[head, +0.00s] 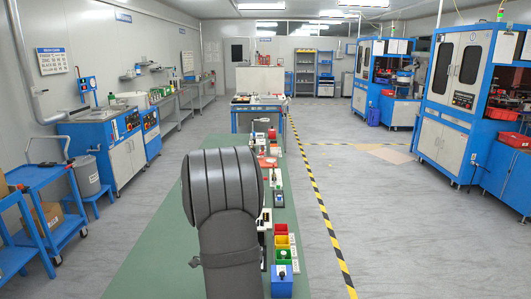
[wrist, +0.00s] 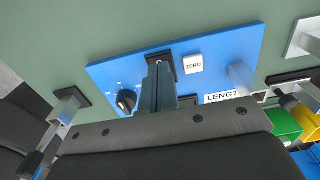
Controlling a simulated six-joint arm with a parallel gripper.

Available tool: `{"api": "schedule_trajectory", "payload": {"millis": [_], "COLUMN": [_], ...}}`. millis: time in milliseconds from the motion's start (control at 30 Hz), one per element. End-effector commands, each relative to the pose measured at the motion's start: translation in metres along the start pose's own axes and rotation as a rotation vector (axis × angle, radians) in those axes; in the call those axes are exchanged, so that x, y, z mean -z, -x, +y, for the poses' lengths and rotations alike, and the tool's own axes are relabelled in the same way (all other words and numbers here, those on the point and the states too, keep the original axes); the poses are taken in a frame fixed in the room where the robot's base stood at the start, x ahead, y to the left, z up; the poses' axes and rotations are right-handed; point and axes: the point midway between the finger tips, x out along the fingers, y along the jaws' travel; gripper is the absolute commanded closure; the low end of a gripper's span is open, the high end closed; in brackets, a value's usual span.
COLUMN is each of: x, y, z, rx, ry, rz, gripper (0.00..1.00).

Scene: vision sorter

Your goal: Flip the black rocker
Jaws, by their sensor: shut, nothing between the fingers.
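A blue panel (wrist: 225,50) lies on the green bench top in the wrist view. It carries a black rocker (wrist: 174,65) near its middle, a white ZERO button (wrist: 193,64) to the right of that, a black knob (wrist: 126,100) to the left, and a partly hidden label reading LENGT (wrist: 223,97). My gripper (wrist: 158,63) is shut and empty. Its fingertips are over the black rocker and hide much of it; I cannot tell whether they touch it or which way it is tipped. In the head view my arm hides the gripper.
Green and yellow bins (wrist: 283,124) are at the lower right of the wrist view. In the head view, the green bench (head: 150,235) is clear left of my arm; small fixtures and bins line its right edge.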

Motion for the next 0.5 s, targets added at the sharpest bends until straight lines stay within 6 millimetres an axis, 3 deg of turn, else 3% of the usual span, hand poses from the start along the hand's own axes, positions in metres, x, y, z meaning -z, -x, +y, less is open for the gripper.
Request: {"api": "schedule_trajectory", "payload": {"millis": [500], "x": [0.000], "y": [0.043], "z": [0.000], "rx": [0.002], "ry": [0.000], "rz": [-0.001], "gripper": [1.00]}}
